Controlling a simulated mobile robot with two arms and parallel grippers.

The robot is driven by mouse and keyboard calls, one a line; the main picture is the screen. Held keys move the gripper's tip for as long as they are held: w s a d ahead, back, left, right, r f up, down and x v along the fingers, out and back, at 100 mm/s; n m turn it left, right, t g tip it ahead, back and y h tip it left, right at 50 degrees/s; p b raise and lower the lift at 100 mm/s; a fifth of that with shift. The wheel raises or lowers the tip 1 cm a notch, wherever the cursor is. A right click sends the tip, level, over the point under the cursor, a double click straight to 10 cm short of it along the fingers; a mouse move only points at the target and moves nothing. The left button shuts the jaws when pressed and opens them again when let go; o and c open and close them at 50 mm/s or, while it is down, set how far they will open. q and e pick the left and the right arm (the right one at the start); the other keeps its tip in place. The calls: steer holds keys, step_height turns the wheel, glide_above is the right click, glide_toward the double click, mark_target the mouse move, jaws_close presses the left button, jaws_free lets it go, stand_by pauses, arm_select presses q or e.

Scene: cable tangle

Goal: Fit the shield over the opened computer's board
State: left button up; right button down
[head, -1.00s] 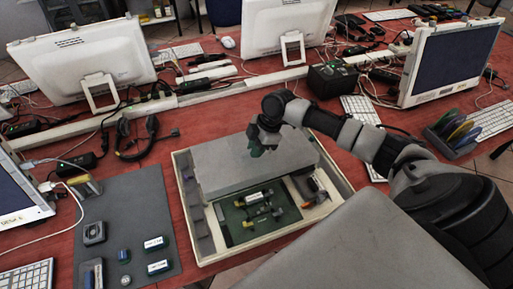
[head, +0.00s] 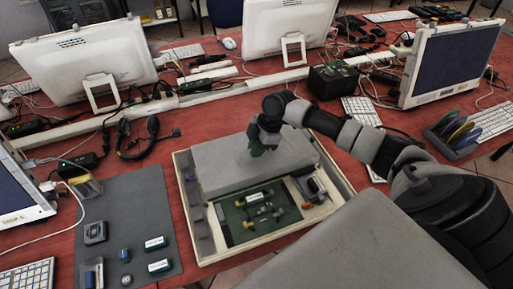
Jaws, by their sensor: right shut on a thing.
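The opened computer (head: 331,219) is a shallow cream case on the red table, with a green board (head: 234,222) inside. The grey flat shield (head: 225,172) is over the far part of the case and covers the far part of the board. My left gripper is not in view.
A dark grey mat (head: 125,205) left of the case holds several small parts. White monitors (head: 85,60) and cables stand behind. A headset (head: 137,138) lies behind the mat. A rack of coloured discs (head: 455,135) stands at right.

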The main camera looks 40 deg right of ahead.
steer(key=shift+s+a+f, duration=0.1)
steer(key=shift+s+f, duration=0.25)
steer(key=shift+f, duration=0.45)
steer(key=c, duration=1.1)
jaws_free()
steer(key=shift+w+f, duration=0.1)
steer(key=shift+w, duration=0.1)
steer(key=v, duration=1.2)
steer(key=shift+w+a+b, duration=0.15)
steer(key=shift+w+b, duration=0.15)
steer(key=shift+w, duration=0.05)
step_height(320, 180, up, 6)
steer(key=p, duration=0.6)
